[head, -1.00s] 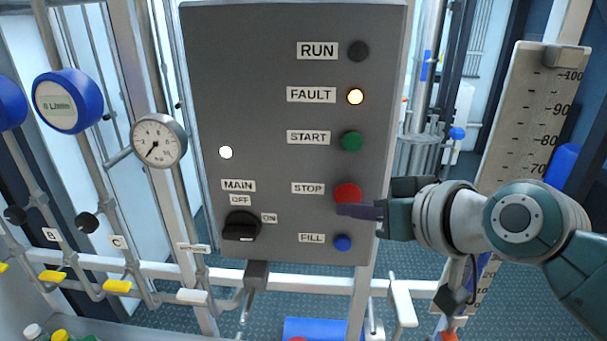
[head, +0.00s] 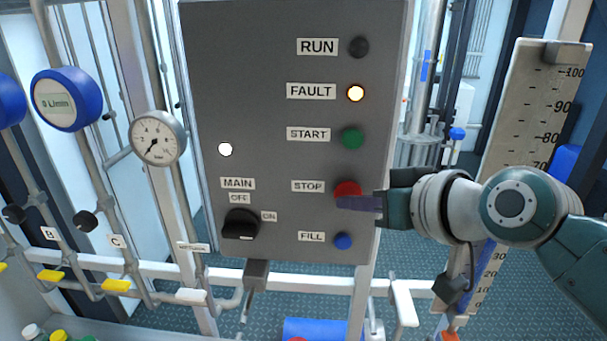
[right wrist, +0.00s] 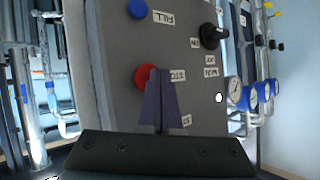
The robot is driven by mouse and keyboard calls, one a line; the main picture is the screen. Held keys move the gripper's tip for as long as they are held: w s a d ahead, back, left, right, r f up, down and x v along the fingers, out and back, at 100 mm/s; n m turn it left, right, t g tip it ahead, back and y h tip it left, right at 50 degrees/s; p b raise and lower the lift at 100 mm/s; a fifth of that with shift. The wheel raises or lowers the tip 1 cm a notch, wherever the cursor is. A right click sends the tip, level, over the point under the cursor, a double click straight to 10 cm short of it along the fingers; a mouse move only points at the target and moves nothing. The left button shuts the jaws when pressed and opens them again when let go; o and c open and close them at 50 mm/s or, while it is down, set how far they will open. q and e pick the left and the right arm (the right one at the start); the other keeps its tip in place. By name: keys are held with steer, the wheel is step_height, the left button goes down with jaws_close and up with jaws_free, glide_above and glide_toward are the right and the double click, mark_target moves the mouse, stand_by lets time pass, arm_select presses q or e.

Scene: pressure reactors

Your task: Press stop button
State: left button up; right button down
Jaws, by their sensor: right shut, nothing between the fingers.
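The red STOP button (head: 348,190) sits on the grey control panel (head: 270,110), between the green START button (head: 352,138) and the blue FILL button (head: 343,241). My right gripper (head: 342,203) is shut and empty, with its fingertips over the lower part of the STOP button in the head view. In the right wrist view the shut fingers (right wrist: 160,75) overlap one side of the red button (right wrist: 147,77). I cannot tell whether the tips touch it. My left gripper is not in view.
The black MAIN switch (head: 240,224) is at the panel's lower left.

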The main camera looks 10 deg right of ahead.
steer(key=shift+w+d, duration=0.15)
steer(key=shift+w, duration=0.2)
stand_by(0.3)
stand_by(0.4)
steer(key=shift+s+a+p, duration=0.25)
steer(key=shift+s+p, duration=0.25)
steer(key=shift+s, duration=0.35)
steer(key=shift+s+a+p, duration=0.25)
steer(key=shift+s+p, duration=0.3)
steer(key=shift+s, duration=0.25)
steer(key=shift+s+a+p, duration=0.2)
steer(key=shift+s+p, duration=0.35)
steer(key=shift+s, duration=0.3)
steer(key=shift+s+a+p, duration=0.25)
steer(key=shift+s+p, duration=0.3)
steer(key=shift+s, duration=0.25)
